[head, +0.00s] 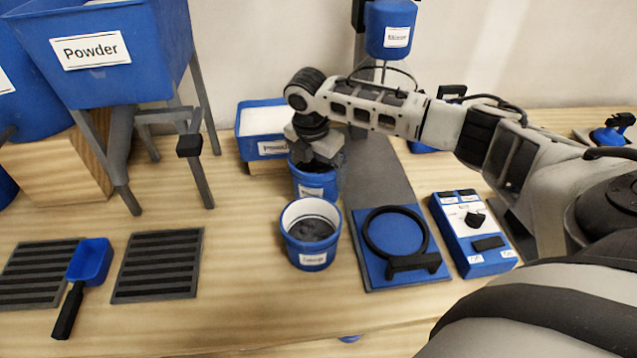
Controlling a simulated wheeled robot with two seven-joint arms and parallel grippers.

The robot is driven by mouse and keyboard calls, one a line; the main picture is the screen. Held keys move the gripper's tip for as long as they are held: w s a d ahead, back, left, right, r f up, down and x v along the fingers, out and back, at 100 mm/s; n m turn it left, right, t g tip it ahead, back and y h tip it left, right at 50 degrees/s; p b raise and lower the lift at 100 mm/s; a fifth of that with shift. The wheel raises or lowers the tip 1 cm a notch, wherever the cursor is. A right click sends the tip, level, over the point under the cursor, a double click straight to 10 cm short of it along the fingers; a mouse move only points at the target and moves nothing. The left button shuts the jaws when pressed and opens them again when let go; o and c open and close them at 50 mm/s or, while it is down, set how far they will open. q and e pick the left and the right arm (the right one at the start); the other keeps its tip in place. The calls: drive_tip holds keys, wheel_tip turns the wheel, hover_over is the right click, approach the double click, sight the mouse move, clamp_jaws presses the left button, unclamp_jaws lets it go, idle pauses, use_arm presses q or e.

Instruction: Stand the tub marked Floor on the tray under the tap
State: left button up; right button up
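A blue tub (316,187) with a white label stands towards the back, partly hidden under my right gripper. A second blue tub (307,258) with a white inside and dark grey contents stands upright in front of it. The label writing on both is too small to read surely, so I cannot tell which is marked Floor. My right gripper (318,158) points down at the rear tub's rim; its fingertips are hard to make out. Two dark slotted trays, a left one (38,274) and a right one (157,266), lie bare at the left. My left gripper is out of view.
A blue Powder hopper (105,45) stands on grey legs above the left side. A blue scoop (90,262) lies between the trays. Table between right tray and tubs is clear.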

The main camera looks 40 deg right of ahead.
drive_tip(key=shift+f+b, duration=0.4)
drive_tip(key=shift+f, duration=1.9)
drive_tip(key=shift+f, duration=0.1)
drive_tip(key=o, duration=1.3)
drive_tip(key=shift+f, duration=0.1)
drive_tip(key=shift+c, duration=0.2)
